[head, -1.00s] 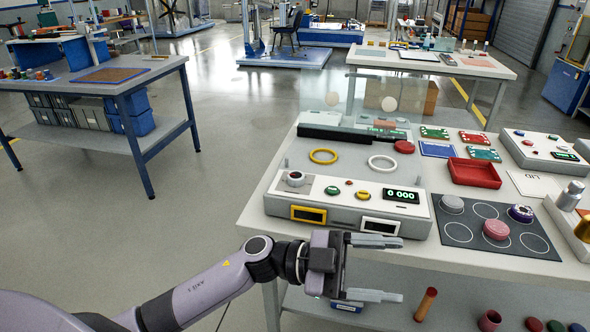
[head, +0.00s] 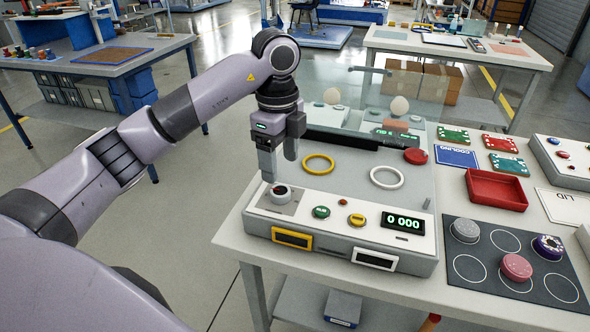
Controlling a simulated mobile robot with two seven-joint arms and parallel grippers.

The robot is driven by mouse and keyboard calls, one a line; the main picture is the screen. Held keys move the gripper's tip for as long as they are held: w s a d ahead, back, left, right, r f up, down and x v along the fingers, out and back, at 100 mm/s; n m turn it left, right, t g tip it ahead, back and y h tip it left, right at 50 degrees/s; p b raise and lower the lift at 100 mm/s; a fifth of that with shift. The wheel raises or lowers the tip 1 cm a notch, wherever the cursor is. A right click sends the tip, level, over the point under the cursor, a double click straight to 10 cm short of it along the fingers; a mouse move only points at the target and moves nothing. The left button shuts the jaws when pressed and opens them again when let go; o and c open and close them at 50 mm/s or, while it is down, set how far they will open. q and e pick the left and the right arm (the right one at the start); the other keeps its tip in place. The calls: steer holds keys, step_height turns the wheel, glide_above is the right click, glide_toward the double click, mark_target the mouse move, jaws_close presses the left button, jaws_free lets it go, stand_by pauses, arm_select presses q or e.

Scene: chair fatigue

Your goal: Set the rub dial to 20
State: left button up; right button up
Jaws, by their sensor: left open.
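A digital display (head: 403,222) on the panel's right reads "0 000" in green. My left gripper (head: 278,170) is open and points down, just above and slightly left of the dial. Its fingertips appear apart from the dial, though the exact gap is hard to tell. My right gripper is not in view.
The panel also has a green button (head: 321,212) and a yellow one (head: 357,219). A yellow ring (head: 318,164) and a white ring (head: 387,177) lie behind it. A clear screen (head: 350,110) stands farther back. A red tray (head: 496,190) lies to the right.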

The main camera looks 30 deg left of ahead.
mark_target(280, 190)
arm_select(q)
steer(key=shift+w+a+f, duration=0.1)
steer(key=shift+w, duration=0.1)
steer(key=shift+f, duration=0.35)
steer(key=f, duration=0.5)
steer(key=shift+s, duration=0.25)
steer(key=shift+f+p, duration=0.3)
steer(key=shift+f, duration=0.25)
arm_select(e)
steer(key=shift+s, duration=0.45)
arm_select(q)
steer(key=c, duration=1.1)
steer(key=shift+o, duration=0.2)
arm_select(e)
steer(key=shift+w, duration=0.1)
